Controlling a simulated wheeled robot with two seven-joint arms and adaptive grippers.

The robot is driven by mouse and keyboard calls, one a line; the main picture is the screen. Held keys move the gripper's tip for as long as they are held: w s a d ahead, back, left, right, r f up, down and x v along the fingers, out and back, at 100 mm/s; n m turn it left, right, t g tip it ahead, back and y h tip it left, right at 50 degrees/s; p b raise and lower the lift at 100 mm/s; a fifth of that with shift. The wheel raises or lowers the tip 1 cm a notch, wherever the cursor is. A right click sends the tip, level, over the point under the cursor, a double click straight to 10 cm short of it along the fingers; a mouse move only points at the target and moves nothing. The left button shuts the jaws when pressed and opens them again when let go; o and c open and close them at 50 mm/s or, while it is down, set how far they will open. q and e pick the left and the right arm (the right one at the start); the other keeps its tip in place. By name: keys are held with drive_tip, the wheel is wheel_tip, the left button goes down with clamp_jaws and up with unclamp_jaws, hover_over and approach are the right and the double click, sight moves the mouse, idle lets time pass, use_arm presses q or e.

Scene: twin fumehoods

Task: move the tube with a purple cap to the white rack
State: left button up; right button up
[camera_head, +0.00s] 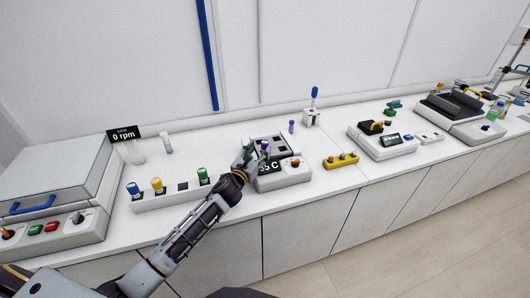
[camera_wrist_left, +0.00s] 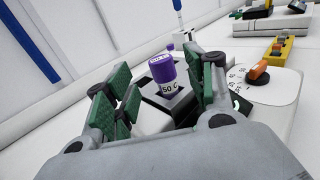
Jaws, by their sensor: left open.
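My left gripper (camera_head: 249,160) is open at this device. In the left wrist view the tube appears between its green-padded fingers (camera_wrist_left: 163,92), with no clear contact. The white rack (camera_head: 152,203) lies to the left and holds blue-, yellow- and green-capped tubes, with a dark empty-looking slot between yellow and green. My right gripper is not in view.
A second small purple-capped item (camera_head: 291,127) stands behind the heating device. A stand with a blue-topped tool (camera_head: 312,116) is behind it, and a yellow block (camera_head: 341,160) is to the right. A large lidded machine (camera_head: 58,180) fills the left end.

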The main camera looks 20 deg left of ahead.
sight(263, 145)
use_arm(q)
drive_tip(key=shift+w+d+r, duration=0.15)
drive_tip(key=shift+w+d, duration=0.05)
drive_tip(key=shift+w, duration=0.65)
drive_tip(key=shift+w+d, duration=0.1)
drive_tip(key=shift+w, duration=0.75)
drive_tip(key=c, duration=1.2)
wheel_tip(263, 145, up, 10)
drive_tip(key=p, duration=0.1)
